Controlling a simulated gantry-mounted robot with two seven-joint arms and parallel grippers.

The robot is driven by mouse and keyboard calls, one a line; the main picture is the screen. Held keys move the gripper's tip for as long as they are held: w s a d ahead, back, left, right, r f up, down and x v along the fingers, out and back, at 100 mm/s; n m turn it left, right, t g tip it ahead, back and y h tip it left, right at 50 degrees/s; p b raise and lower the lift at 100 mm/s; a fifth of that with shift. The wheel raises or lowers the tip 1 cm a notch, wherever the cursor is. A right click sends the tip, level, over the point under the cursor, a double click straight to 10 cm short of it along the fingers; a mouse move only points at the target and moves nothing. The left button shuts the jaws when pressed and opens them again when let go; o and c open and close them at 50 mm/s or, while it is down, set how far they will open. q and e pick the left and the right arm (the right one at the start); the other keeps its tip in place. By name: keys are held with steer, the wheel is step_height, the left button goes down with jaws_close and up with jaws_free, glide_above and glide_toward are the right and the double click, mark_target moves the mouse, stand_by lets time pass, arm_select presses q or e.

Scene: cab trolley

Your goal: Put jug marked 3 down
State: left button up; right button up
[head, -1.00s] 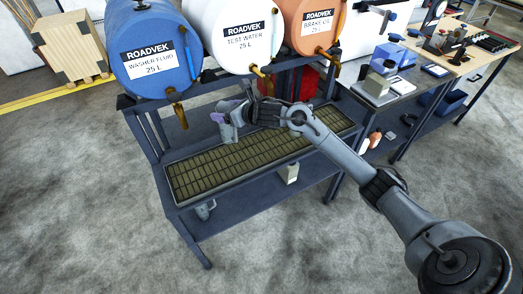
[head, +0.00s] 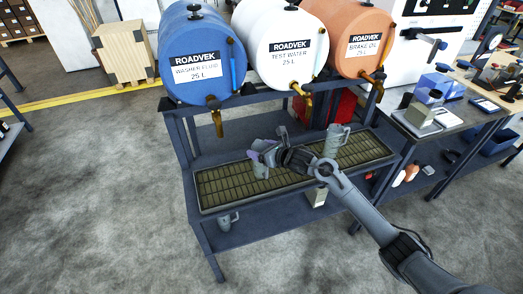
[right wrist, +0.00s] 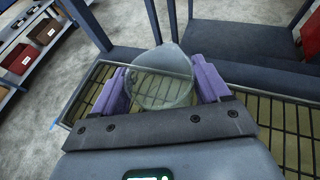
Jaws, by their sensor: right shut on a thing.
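My right gripper (head: 258,158) is shut on a grey jug (head: 266,146) over the left-middle part of the drip grate (head: 220,190). In the right wrist view the purple fingers of the gripper (right wrist: 162,82) lie on either side of the round, open-topped jug (right wrist: 160,92). The jug looks upright; whether its base touches the grate is hidden. No number on it can be read. A second grey jug (head: 335,141) stands on the grate further right, behind my arm. My left gripper is not in view.
Blue, white and orange drums (head: 200,55) with brass taps (head: 215,118) hang above the grate's back edge. Another jug (head: 228,220) and a pale container (head: 317,196) are on the lower shelf. The grate's left end is bare. A side bench (head: 430,125) stands right.

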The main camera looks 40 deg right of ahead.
steer(key=o, duration=1.1)
steer(key=shift+f, duration=0.1)
